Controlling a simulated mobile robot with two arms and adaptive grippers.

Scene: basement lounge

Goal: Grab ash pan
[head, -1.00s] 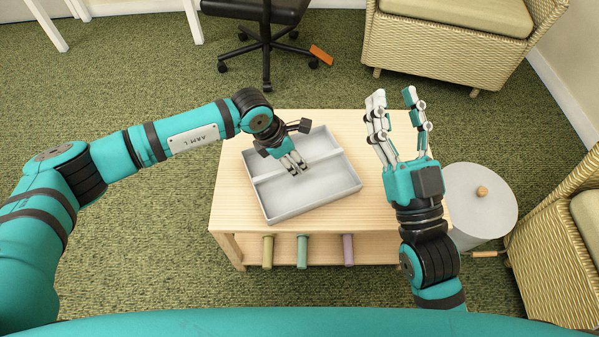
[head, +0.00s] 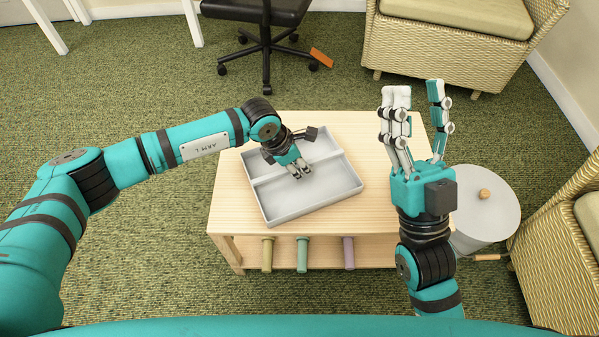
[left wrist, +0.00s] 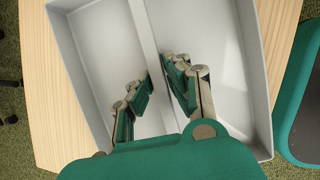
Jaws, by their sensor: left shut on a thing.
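The ash pan (head: 318,205) is a shallow light-grey tray with one divider across it. It lies slightly turned on the light wooden table. My left gripper (head: 300,174) reaches down into it from the left. In the left wrist view, the fingers (left wrist: 160,90) stand on both sides of the pan's divider (left wrist: 150,45) and are shut on it; the exact contact is partly hidden by the fingers. The pan's walls (left wrist: 256,70) show around the gripper. My right gripper (head: 416,95) is open and empty, fingers spread upward, above the table's right side.
The wooden table (head: 232,205) has a lower shelf with several coloured rolls, one green (head: 302,252). A grey lidded bin (head: 495,215) stands close at its right. Wicker chairs (head: 440,55) stand at the back and right. Green carpet is free left of the table.

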